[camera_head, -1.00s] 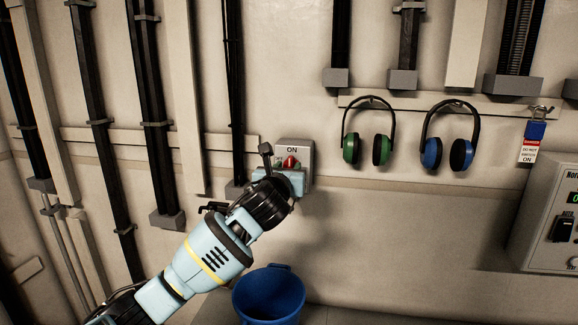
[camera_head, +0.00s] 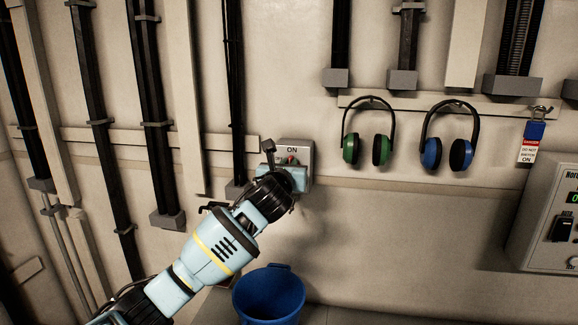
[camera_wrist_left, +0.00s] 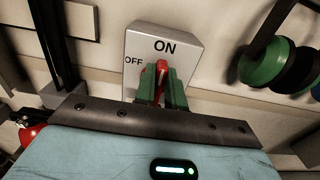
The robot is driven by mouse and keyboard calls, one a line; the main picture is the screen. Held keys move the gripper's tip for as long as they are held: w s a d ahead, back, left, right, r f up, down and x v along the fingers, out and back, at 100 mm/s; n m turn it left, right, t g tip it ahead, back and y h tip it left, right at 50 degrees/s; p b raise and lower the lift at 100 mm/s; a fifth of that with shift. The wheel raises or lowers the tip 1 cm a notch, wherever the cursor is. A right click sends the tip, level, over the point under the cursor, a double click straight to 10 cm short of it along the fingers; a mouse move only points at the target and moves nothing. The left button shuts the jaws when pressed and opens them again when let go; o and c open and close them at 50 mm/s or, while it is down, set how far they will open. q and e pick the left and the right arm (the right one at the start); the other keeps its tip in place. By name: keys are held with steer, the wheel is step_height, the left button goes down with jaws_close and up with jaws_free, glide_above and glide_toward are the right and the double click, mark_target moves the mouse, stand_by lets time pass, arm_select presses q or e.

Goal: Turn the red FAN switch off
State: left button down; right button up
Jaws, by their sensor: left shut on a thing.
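The grey FAN switch box (camera_head: 306,158) is fixed to the wall, marked ON at its top. In the left wrist view the box (camera_wrist_left: 191,42) shows ON above and OFF at its left. The red switch handle (camera_wrist_left: 162,70) points up toward ON; only a bit of the red handle (camera_head: 291,159) shows in the head view. My left gripper (camera_wrist_left: 161,84) is shut on the red handle, its green fingers on either side of it. My left gripper (camera_head: 285,170) covers the lower part of the box in the head view. My right gripper is out of view.
Green earmuffs (camera_head: 380,151) and blue earmuffs (camera_head: 460,154) hang to the right of the box. A blue padlock with a danger tag (camera_head: 530,147) hangs farther right. A blue bucket (camera_head: 268,299) stands below. Dark vertical conduits (camera_head: 152,120) run at left.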

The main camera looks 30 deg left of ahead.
arm_select(q)
steer(key=shift+n, duration=0.3)
steer(key=shift+s+a+f+n, duration=0.1)
steer(key=shift+a+f+n, duration=0.2)
steer(key=shift+n, duration=2.55)
steer(key=shift+s+a+f+n, duration=0.1)
steer(key=shift+a+f+n, duration=0.2)
steer(key=shift+n, duration=2.6)
steer(key=shift+a+f+n, duration=0.2)
steer(key=shift+f+n, duration=0.2)
steer(key=shift+n, duration=2.45)
steer(key=c, duration=1.5)
jaws_free()
steer(key=shift+o, duration=0.2)
steer(key=shift+s, duration=0.1)
steer(key=v, duration=0.7)
steer(key=shift+s, duration=0.3)
